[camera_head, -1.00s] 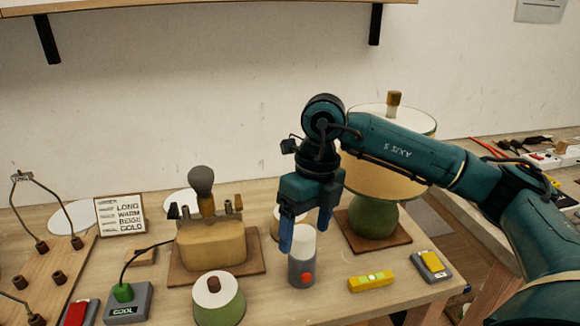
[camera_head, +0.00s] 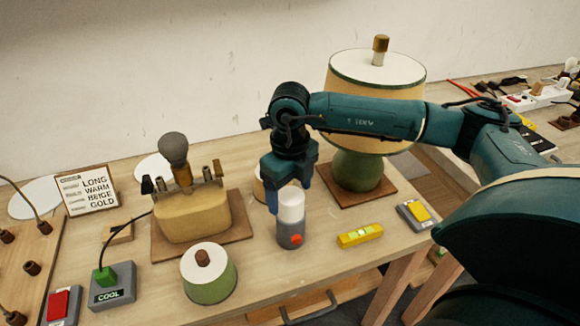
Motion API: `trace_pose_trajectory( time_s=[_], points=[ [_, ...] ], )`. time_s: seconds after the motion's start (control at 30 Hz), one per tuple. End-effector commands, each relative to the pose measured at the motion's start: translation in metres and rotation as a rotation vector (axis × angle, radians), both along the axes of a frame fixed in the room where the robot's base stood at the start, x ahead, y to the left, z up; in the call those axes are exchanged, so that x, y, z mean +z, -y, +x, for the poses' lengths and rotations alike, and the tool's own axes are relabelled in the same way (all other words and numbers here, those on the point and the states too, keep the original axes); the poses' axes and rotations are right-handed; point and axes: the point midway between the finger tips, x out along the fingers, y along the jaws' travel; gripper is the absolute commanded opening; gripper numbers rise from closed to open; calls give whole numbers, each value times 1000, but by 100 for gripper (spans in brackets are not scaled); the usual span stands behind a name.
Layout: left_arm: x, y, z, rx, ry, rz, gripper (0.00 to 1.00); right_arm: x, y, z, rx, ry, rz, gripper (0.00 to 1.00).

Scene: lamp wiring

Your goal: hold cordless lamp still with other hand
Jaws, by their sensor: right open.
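A lamp with a green round base and a large cream shade (camera_head: 376,85) stands upright on a wooden square (camera_head: 340,200) at the back right; no cord shows on it. A second lamp has a beige body (camera_head: 192,218), a grey bulb (camera_head: 173,148) and no shade. A black cord from the green plug on the COOL box (camera_head: 112,288) reaches toward it. My right gripper (camera_head: 288,193) points down, open, at the grey-and-white cylinder (camera_head: 290,232) with a red button. Whether its fingers are around or behind the cylinder is unclear. My left gripper is out of view.
A small green lamp-like piece (camera_head: 209,277) with a white top stands at the front. A yellow level (camera_head: 360,236) and a yellow-button switch (camera_head: 415,215) lie to the right. A sign (camera_head: 87,190) stands at the back left. My right arm covers the back right.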

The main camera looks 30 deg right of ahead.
Motion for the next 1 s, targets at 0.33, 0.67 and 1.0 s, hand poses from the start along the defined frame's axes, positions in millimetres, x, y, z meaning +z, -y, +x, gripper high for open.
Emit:
trace_pose_trajectory(
  time_s=[0.33, 0.67, 1.0],
  points=[
    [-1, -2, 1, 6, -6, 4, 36, -26, 0, 0, 0, 0, 0, 77],
    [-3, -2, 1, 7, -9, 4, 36, -26, 0, 0, 0, 1, 0, 69],
    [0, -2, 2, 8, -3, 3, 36, -26, 0, 0, 0, 1, 0, 41]
  ],
)
